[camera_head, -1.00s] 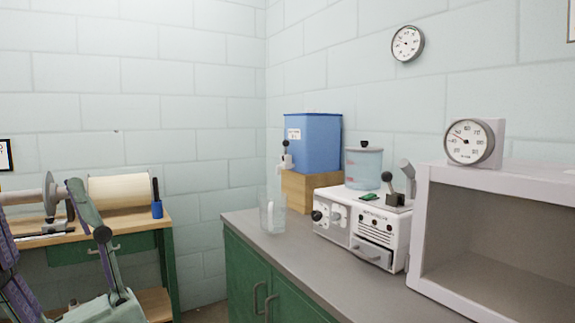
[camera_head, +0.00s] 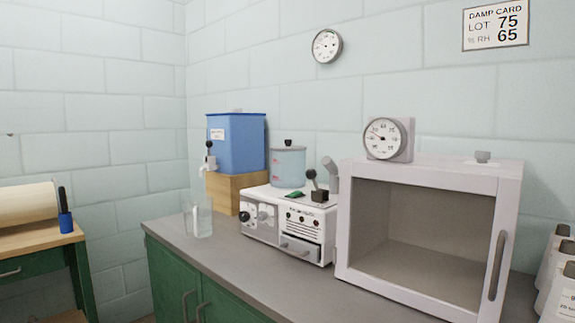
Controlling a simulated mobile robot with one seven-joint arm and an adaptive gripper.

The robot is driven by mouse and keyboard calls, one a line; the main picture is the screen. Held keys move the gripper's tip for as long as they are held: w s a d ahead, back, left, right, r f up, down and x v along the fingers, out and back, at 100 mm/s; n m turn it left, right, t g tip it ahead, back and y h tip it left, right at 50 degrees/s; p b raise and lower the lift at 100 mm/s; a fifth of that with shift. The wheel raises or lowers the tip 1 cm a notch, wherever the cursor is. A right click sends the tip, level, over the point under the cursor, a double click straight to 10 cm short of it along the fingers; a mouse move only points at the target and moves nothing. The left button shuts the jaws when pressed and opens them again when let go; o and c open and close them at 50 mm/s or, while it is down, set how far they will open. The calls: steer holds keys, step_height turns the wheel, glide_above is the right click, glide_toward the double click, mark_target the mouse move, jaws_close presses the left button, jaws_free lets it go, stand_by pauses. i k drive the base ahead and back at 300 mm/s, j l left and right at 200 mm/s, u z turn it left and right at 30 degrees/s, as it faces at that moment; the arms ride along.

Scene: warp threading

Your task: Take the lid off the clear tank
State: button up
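The clear tank (camera_head: 288,170) is a round, see-through bluish vessel with red marks on its side. It stands upright at the back of the white machine (camera_head: 290,226) on the grey counter. Its lid (camera_head: 288,148) is on top, a flat disc with a small black knob (camera_head: 288,142). The tank's lower front edge is partly hidden by the machine's top fittings. My gripper is not in view.
A blue container (camera_head: 236,145) with a tap sits on a wooden block (camera_head: 232,190) left of the tank. A clear beaker (camera_head: 199,218) stands in front. A lever (camera_head: 312,182) and a grey pipe (camera_head: 331,174) rise right of the tank, beside a large white cabinet (camera_head: 432,176).

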mark_target(288, 149)
steer(key=i+j+z, duration=0.1)
steer(key=j, duration=0.25)
steer(key=i+j, duration=0.2)
steer(key=i+j+z, duration=0.15)
steer(key=j, duration=0.3)
steer(key=i+j, duration=0.1)
steer(key=j, duration=0.25)
steer(key=i+j+z, duration=0.15)
steer(key=j, duration=0.2)
steer(key=i+j, duration=0.1)
steer(key=j, duration=0.25)
steer(key=z, duration=0.05)
